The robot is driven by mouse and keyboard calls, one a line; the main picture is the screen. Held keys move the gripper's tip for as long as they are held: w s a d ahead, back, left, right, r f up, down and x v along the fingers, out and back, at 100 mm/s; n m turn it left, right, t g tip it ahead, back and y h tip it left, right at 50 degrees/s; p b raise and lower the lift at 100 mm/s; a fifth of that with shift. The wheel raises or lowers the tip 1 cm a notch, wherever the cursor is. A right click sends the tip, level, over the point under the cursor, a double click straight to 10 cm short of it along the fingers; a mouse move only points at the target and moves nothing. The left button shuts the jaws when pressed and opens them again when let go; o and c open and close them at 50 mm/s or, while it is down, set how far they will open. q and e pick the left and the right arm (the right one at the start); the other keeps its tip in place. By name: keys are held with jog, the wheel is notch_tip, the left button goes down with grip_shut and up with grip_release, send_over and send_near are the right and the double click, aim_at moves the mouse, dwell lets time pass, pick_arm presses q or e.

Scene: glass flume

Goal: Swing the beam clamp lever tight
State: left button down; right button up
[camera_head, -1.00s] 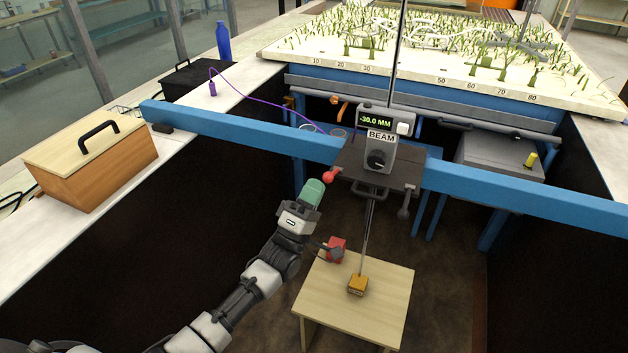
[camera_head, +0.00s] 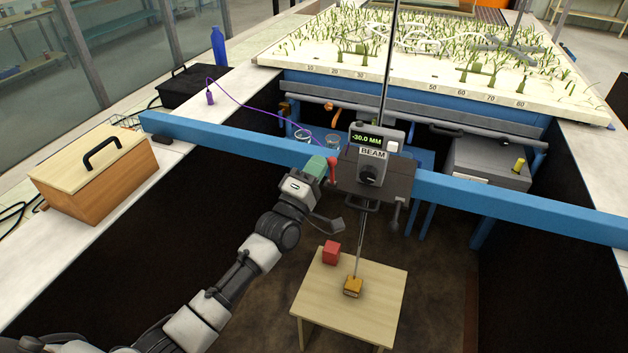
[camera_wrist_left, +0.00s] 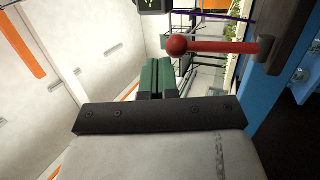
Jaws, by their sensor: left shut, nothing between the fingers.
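The clamp lever (camera_head: 333,172) is a short red arm with a round knob, at the left side of the dark carriage (camera_head: 385,178) on the blue beam (camera_head: 240,138). My left gripper (camera_head: 318,165) has green fingers, shut and empty, just left of the lever. In the left wrist view, the lever's red rod and ball (camera_wrist_left: 177,45) run across the upper right, and the green fingertips (camera_wrist_left: 156,75) lie just below and left of the ball. Whether they touch it I cannot tell. A grey box marked BEAM (camera_head: 371,160) on the carriage reads -30.0 MM. My right gripper is not in view.
A small wooden table (camera_head: 350,300) below the beam carries a red block (camera_head: 331,252) and an orange block (camera_head: 353,287) under the rod. A wooden box (camera_head: 95,170) stands on the left ledge. The planted flume bed lies behind the beam.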

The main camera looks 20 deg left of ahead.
pick_arm(q)
jog(key=shift+a+b+x, duration=0.15)
jog(key=shift+b+x, duration=0.3)
jog(key=shift+x, duration=0.25)
jog(key=shift+a+b+x, duration=0.15)
jog(key=shift+b+x, duration=0.3)
jog(key=shift+x, duration=0.25)
jog(key=shift+w, duration=0.15)
